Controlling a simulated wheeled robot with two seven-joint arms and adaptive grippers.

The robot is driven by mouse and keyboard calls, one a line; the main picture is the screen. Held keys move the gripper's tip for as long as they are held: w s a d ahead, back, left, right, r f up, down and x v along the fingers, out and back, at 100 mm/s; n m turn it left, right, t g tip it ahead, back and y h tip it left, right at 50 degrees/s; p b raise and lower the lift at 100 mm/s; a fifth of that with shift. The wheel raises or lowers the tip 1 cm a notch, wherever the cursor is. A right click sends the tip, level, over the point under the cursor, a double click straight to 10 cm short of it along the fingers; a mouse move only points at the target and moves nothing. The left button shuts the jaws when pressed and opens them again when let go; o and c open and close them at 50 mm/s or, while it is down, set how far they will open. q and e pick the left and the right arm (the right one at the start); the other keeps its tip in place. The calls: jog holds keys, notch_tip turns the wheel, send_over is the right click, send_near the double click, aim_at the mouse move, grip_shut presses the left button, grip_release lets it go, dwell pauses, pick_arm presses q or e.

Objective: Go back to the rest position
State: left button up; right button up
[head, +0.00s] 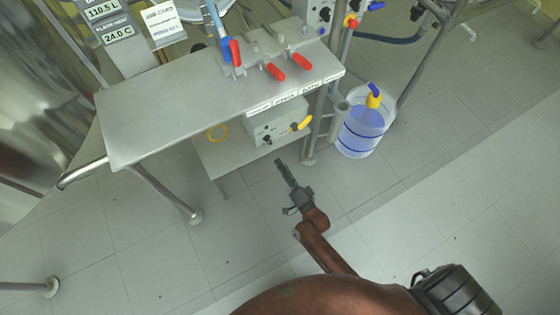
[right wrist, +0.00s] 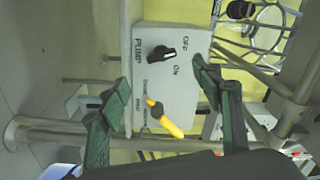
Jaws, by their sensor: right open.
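My right gripper (head: 281,164) is in the lower middle of the head view, above the floor and in front of the pump box (head: 268,131). In the right wrist view the gripper (right wrist: 152,84) has its two green fingers wide apart with nothing between them. The pump box (right wrist: 178,85) lies beyond the fingers there, with a black knob (right wrist: 161,53) between OFF and ON labels and a yellow lever (right wrist: 166,120). The fingers appear clear of the box. My left gripper is not in view.
A steel bench (head: 180,108) with red-handled valves (head: 275,71) stands above the pump box. A clear bucket (head: 361,133) with blue bands and a yellow-and-blue fitting hangs or stands right of the box. Metal frame legs (head: 193,216) stand on the floor. Tiled floor (head: 130,255) is open in front.

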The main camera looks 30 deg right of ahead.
dwell(0.6)
